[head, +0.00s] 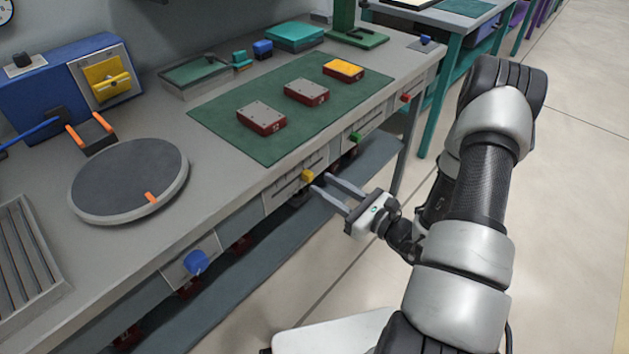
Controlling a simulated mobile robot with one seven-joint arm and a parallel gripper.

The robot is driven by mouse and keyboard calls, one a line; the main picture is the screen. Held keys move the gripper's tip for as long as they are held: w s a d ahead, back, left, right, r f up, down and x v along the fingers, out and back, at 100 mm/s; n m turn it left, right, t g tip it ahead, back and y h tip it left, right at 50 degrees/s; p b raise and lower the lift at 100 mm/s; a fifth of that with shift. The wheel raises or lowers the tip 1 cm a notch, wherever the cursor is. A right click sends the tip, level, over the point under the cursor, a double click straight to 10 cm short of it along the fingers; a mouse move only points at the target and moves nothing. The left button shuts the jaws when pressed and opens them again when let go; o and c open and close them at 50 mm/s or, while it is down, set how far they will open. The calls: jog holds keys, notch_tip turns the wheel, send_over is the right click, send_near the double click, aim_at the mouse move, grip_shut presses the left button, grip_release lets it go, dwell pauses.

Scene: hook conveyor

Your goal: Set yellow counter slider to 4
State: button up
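The yellow slider knob (307,175) sits on the slotted counter panel (282,194) in the front face of the workbench, toward the right end of that panel. Any scale marks or numbers on the panel are too small to read. My gripper (320,184) is open, its two pale fingers pointing left toward the bench front. The fingertips are close to the yellow knob, slightly right of and below it. I cannot tell whether a finger touches the knob. Nothing shows between the fingers.
A green slider (356,137) and a red slider (405,98) sit farther right on the bench front. A blue knob (195,262) is to the left. A lower shelf (262,262) runs beneath. Several blocks stand on the green mat (264,151). Open floor lies right of the bench.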

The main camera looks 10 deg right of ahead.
aim_at(312, 177)
jog(key=shift+x, duration=2.25)
jog(key=shift+c, duration=0.2)
grip_shut()
